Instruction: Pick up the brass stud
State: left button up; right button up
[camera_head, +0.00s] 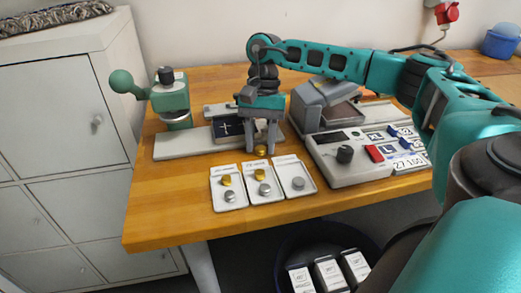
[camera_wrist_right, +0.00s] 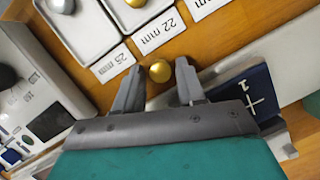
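A loose brass stud (camera_head: 261,150) lies on the wooden table behind the middle of three white trays. My right gripper (camera_head: 261,148) is open and points down over it. In the right wrist view the brass stud (camera_wrist_right: 160,71) sits between the two fingertips of my right gripper (camera_wrist_right: 160,80), with a gap on each side. Other brass studs lie in the left tray (camera_head: 240,201) and the middle tray (camera_head: 276,192), each with a silver stud. The right tray (camera_head: 307,186) holds a silver stud. My left gripper is not in view.
A dark blue piece with a white cross (camera_wrist_right: 263,93) is close to the right gripper. A press with a green ball handle (camera_head: 172,100) stands at the left. A grey control box (camera_head: 350,170) with a black knob is at the right. Below the table is a dark bin with white boxes.

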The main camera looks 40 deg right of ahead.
jog(key=c, duration=0.7)
grip_shut()
jog(key=shift+r, duration=0.1)
